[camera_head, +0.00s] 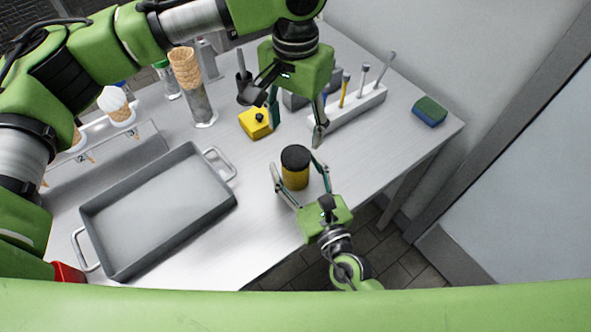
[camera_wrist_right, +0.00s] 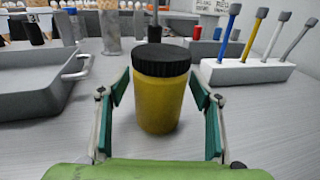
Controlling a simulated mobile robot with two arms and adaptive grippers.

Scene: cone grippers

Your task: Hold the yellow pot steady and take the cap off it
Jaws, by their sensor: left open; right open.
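The yellow pot (camera_head: 295,178) stands upright on the table near its front edge, with the black cap (camera_head: 296,157) on top. In the right wrist view the pot (camera_wrist_right: 158,103) and its ribbed cap (camera_wrist_right: 161,59) are seen between the fingers. My right gripper (camera_head: 299,174) is open, with one finger on either side of the pot and gaps visible between. My left gripper (camera_head: 296,125) is open and empty, above the table behind the pot, fingers pointing down.
A grey tray (camera_head: 88,213) with handles lies at left. Behind are a stack of cones (camera_head: 185,68), a yellow block (camera_head: 255,123) with a black knob, and a white rack (camera_head: 372,98) of coloured tools. A green-blue sponge (camera_head: 429,112) lies at right. Table is clear right of the pot.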

